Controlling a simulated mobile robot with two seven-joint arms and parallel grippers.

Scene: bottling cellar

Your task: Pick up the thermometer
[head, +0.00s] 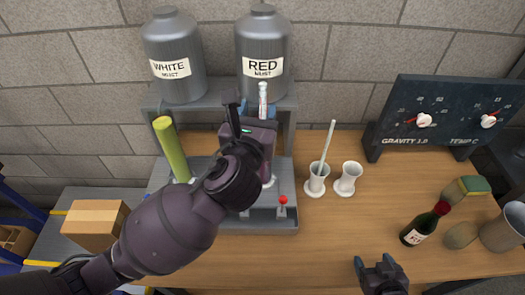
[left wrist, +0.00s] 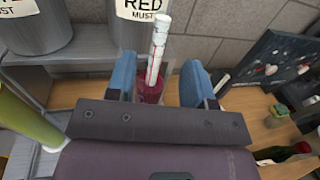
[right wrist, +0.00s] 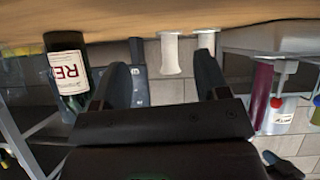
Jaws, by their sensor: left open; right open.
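A thin pale rod, which looks like the thermometer (head: 328,146), stands tilted in the left of two white holders (head: 316,180). The rod also shows at the right in the left wrist view (left wrist: 222,83). A thicker marked white tube (left wrist: 158,45) stands in a clear jar of red liquid (left wrist: 151,88). My left gripper (head: 258,110) is open, its blue fingers on either side of this tube and jar; contact cannot be told. My right gripper (head: 374,262) is open and empty near the table's front, below the holders in the head view.
The second white holder (head: 348,179) looks empty. White and red must tanks (head: 262,50) stand on a grey shelf behind. A dial board (head: 440,112), a dark bottle (head: 426,224), a sponge (head: 466,189) and a metal pot (head: 505,228) are at right. Wood around the holders is clear.

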